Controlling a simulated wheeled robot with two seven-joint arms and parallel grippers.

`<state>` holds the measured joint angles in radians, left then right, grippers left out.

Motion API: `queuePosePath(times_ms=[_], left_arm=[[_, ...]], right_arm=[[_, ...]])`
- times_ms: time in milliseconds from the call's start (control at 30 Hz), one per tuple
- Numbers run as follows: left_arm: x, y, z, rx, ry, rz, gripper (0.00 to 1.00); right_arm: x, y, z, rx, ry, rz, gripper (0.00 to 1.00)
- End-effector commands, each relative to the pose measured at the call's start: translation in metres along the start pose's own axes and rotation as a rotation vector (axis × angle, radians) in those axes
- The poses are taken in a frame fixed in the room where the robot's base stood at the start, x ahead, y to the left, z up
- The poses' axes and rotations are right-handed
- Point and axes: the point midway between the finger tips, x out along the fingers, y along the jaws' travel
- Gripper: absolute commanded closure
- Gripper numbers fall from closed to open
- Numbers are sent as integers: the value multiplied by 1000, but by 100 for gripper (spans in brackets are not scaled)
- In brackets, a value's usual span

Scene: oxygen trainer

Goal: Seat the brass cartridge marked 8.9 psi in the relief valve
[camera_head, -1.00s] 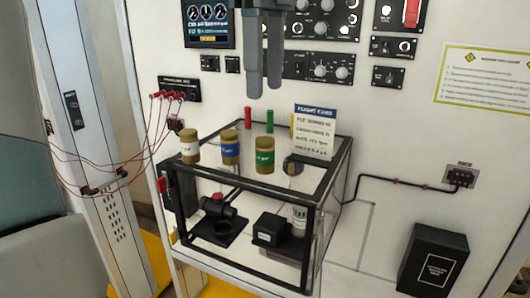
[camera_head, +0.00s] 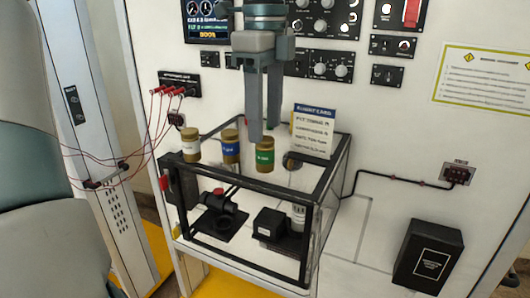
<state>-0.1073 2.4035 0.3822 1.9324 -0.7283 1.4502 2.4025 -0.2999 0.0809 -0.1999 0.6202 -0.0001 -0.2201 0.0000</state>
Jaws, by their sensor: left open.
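Three brass cartridges stand upright in a row on the clear top of a black-framed case. One has a white band (camera_head: 191,151), one a blue band (camera_head: 230,152), and one a green band (camera_head: 265,160). Their band markings are too small to read surely. My left gripper (camera_head: 264,137) points down, open and empty. Its fingertips appear just above and behind the green-banded cartridge; I cannot tell whether they touch it. A dark round fitting (camera_head: 291,161) lies right of that cartridge; I cannot tell whether it is the relief valve. My right gripper is not in view.
The black-framed case (camera_head: 325,190) holds a black fitting with a red knob (camera_head: 218,192) and a black box (camera_head: 270,222). A flight card (camera_head: 313,130) stands at its back right. Red cables (camera_head: 150,125) hang at left. A black box (camera_head: 428,257) is at right.

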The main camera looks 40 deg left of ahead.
Motion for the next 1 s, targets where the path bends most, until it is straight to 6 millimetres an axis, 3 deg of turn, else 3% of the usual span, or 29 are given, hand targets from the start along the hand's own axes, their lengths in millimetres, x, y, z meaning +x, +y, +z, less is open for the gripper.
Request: queuePosePath(times_ms=[267, 500, 967, 1000], left_arm=[[22, 3, 0, 4, 1, 4, 51], [45, 2, 0, 0, 0, 1, 51], [47, 2, 0, 0, 0, -1, 51], [47, 2, 0, 0, 0, -1, 55]], right_arm=[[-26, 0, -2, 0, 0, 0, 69], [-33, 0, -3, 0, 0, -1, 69], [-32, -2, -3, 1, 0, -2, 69], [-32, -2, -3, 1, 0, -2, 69]])
